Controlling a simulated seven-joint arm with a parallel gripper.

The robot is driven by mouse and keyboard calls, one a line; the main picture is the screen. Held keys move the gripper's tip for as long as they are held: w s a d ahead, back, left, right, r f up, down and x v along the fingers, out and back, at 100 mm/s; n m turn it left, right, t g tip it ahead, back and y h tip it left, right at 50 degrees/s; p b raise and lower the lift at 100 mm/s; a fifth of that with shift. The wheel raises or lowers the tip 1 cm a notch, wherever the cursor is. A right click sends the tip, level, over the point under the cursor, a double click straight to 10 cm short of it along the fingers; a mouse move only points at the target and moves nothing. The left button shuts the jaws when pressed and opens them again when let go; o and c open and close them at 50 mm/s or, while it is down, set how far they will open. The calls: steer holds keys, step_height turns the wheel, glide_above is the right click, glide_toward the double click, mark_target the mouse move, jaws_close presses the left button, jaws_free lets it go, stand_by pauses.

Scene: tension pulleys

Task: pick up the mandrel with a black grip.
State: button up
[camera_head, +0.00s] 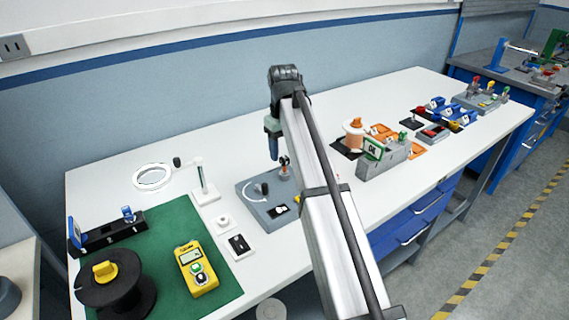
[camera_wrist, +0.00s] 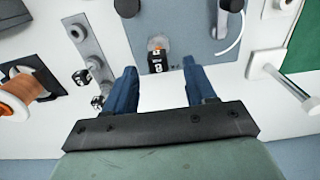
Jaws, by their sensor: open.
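A post with a dark top (camera_head: 284,166) stands at the back right of a grey plate (camera_head: 250,197). In the wrist view a black grip with a white mark (camera_wrist: 157,62) stands at the edge of this plate (camera_wrist: 190,30), with an orange part beside it. This looks like the mandrel; its shaft is hidden. My gripper (camera_head: 273,154) hangs above the back of the plate, pointing down. In the wrist view my gripper's blue fingers (camera_wrist: 158,75) are apart, with the black grip just beyond the gap between their tips. Nothing is between them.
A grey strip with black-capped pieces (camera_wrist: 94,50) and an orange spool (camera_wrist: 18,95) lie left in the wrist view. A ring lamp (camera_head: 152,177) and green mat (camera_head: 165,235) with a yellow meter (camera_head: 196,268) lie left in the head view. The table behind the plate is clear.

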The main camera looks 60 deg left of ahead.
mark_target(284, 158)
steer(key=shift+w+f, duration=0.1)
steer(key=shift+f, duration=2.6)
steer(key=shift+c, duration=0.4)
jaws_close()
steer(key=shift+r, duration=0.1)
step_height(284, 158, up, 10)
steer(key=shift+r, duration=0.1)
steer(key=shift+r, duration=2.35)
